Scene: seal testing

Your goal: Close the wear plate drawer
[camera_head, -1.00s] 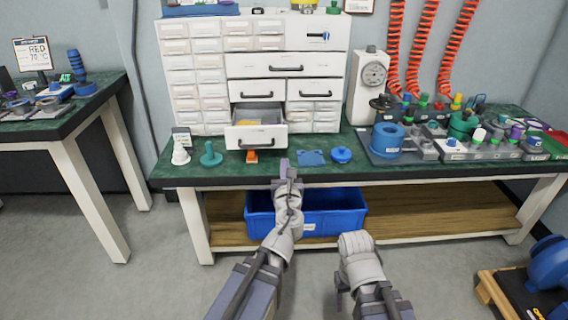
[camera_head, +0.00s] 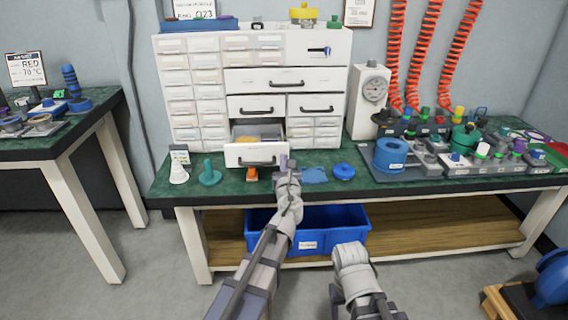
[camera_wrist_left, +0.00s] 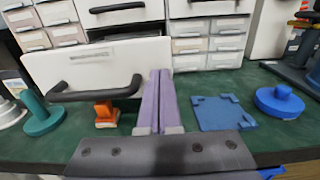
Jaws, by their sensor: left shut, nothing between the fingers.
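The wear plate drawer (camera_head: 252,154) is pulled out at the lower middle of the white cabinet (camera_head: 290,60), with a dark handle on its white front and something yellow inside. Its front also fills the upper left of the left wrist view (camera_wrist_left: 100,62). My left gripper (camera_head: 287,163) is shut and empty, its purple fingers at the right end of the drawer front. In the left wrist view the fingers (camera_wrist_left: 157,98) overlap the front's right edge; I cannot tell whether they touch it. My right arm shows low in the head view, its fingertips not clearly visible.
An orange block (camera_wrist_left: 106,115) stands below the drawer. A teal knob (camera_head: 210,174) is to its left. A blue plate (camera_head: 315,175) and a blue round cap (camera_head: 344,171) lie to the right on the green bench. A blue bin (camera_head: 330,222) sits underneath.

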